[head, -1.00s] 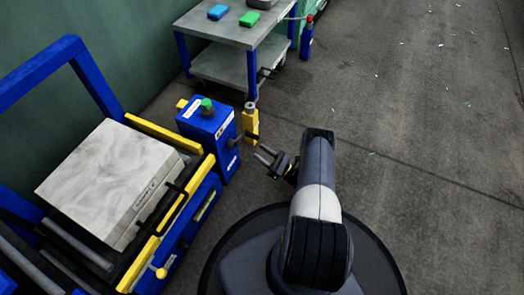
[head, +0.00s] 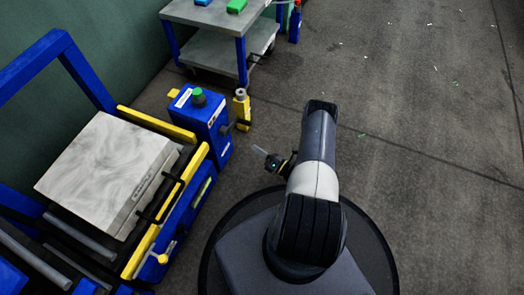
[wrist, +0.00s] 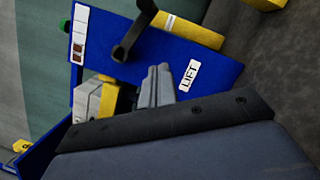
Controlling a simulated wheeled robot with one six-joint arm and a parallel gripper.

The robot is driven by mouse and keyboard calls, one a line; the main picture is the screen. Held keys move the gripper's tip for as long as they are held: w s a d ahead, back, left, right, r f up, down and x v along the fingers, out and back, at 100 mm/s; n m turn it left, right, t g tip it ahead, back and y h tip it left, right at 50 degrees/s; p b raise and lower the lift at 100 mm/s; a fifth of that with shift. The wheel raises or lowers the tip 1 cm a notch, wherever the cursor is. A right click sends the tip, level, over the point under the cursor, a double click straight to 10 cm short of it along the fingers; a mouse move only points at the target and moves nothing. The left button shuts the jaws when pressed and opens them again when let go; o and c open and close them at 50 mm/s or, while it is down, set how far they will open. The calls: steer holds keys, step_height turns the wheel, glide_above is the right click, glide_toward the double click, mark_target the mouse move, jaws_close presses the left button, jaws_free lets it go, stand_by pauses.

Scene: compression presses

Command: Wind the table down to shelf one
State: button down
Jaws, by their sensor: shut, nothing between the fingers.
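A blue control box (head: 207,125) with a green button (head: 198,96) stands at the end of the yellow-edged table (head: 180,200). The wrist view shows its blue face (wrist: 215,75) with a LIFT label (wrist: 189,75). A dark crank (wrist: 130,38) sticks out from that face; it shows small in the head view (head: 226,129). My gripper (head: 256,150) is shut and empty, right of the box and apart from it. In the wrist view its fingertips (wrist: 158,72) lie together below the crank, not around it. The table's shelf marks cannot be made out.
A large pale block (head: 105,170) with black handles lies on the table. A yellow post (head: 241,110) stands beside the box. A grey cart (head: 205,50) with blue legs is behind. Open floor (head: 420,140) lies to the right.

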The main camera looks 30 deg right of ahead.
steer(key=w+r+b, duration=0.2)
steer(key=w+r, duration=0.1)
steer(key=w, duration=0.4)
steer(key=shift+w+a+r, duration=0.15)
steer(key=shift+w+a, duration=0.05)
steer(key=shift+w, duration=0.1)
steer(key=shift+w+d+r+n, duration=0.25)
steer(key=shift+r+n, duration=0.15)
steer(key=shift+n, duration=0.4)
